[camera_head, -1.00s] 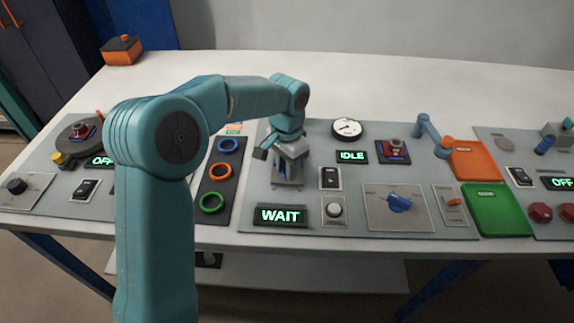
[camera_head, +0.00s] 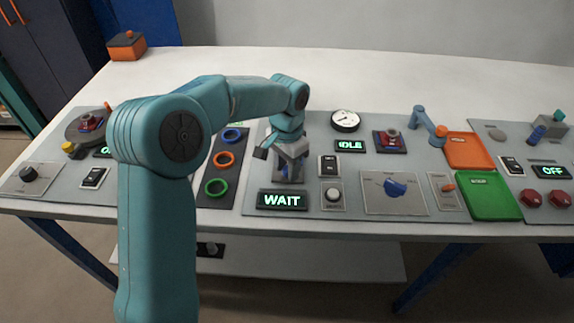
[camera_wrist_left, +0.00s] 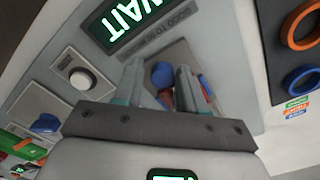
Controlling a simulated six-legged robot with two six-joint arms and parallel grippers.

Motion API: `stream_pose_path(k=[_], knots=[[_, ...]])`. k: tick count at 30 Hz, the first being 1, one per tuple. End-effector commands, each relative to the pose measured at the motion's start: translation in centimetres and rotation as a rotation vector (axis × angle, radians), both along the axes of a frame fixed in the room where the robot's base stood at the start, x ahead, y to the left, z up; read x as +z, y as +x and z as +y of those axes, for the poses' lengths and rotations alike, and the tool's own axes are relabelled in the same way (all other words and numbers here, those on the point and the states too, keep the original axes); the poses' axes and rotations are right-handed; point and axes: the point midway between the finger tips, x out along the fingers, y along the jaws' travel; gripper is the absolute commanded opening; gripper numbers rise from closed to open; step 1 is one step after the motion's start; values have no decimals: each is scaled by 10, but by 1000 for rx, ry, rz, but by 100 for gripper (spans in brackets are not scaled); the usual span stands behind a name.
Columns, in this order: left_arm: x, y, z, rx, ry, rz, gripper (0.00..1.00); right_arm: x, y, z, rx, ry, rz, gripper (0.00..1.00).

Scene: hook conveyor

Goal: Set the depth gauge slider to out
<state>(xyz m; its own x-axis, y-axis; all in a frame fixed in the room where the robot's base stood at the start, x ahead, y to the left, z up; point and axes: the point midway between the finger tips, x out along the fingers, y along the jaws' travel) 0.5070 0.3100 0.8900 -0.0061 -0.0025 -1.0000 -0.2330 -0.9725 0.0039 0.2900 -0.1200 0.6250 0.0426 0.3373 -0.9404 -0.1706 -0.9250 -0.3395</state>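No part that I can surely call the depth gauge slider shows. A small plate with an orange slider knob (camera_head: 448,187) lies right of the blue dial (camera_head: 395,188) in the head view. A grey fixture with a blue cylinder (camera_head: 536,133) stands at the far right. My left gripper (camera_head: 289,172) points down over the panel behind the WAIT display (camera_head: 282,200). In the left wrist view, my left gripper (camera_wrist_left: 160,85) has its fingers apart. A blue round part (camera_wrist_left: 162,74) and red parts show between and beyond them; contact is unclear. My right gripper is not in view.
Blue, orange and green rings (camera_head: 224,159) lie left of the gripper. A gauge (camera_head: 345,121), an IDLE display (camera_head: 350,146) and a rocker switch (camera_head: 329,166) lie to its right. Orange (camera_head: 468,152) and green (camera_head: 490,208) trays are farther right.

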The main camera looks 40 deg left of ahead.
Motion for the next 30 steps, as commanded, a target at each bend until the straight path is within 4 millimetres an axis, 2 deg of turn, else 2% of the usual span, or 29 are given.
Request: stream_pose_path(k=[8,11,14,24,30], knots=[[1,0,0,0,2,-5,39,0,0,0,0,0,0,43],[8,1,0,0,2,-7,39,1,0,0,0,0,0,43],[25,1,0,0,3,-9,39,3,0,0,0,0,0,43],[115,1,0,0,2,-11,39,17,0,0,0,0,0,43],[152,1,0,-1,2,-7,39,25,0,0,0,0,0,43]])
